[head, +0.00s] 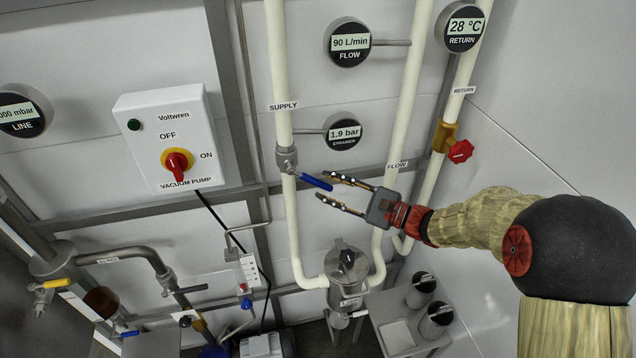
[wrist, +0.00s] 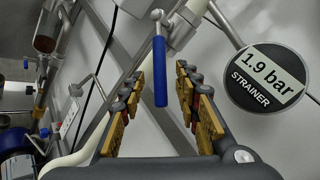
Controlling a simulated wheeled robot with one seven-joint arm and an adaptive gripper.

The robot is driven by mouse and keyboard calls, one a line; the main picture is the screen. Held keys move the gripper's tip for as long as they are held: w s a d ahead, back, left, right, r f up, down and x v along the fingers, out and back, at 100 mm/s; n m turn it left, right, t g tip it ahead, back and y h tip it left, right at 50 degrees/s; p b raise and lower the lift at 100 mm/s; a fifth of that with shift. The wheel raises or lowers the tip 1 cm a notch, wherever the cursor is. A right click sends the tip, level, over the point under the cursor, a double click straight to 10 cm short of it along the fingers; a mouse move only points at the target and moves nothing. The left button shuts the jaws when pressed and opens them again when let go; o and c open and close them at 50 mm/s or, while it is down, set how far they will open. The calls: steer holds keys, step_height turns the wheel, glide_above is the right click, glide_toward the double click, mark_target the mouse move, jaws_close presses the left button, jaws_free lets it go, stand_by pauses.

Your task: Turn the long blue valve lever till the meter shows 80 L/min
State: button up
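The long blue valve lever (head: 316,183) juts right and slightly down from its valve (head: 286,158) on the supply pipe. The round flow meter (head: 348,43) reads 90 L/min. My gripper (head: 323,186) is open, and its fingertips are by the lever's free end. In the wrist view, the blue lever (wrist: 160,70) appears between the two open fingers of my gripper (wrist: 161,72), with gaps on both sides. Nothing is gripped.
The strainer gauge (head: 343,131) reads 1.9 bar, just above my gripper. A red-handled return valve (head: 459,151) is to the right. The strainer housing (head: 346,265) stands below. A vacuum pump switch box (head: 171,138) is at left.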

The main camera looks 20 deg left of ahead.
mark_target(323, 185)
steer(key=shift+x, duration=1.85)
steer(key=shift+c, duration=0.2)
steer(key=c, duration=0.8)
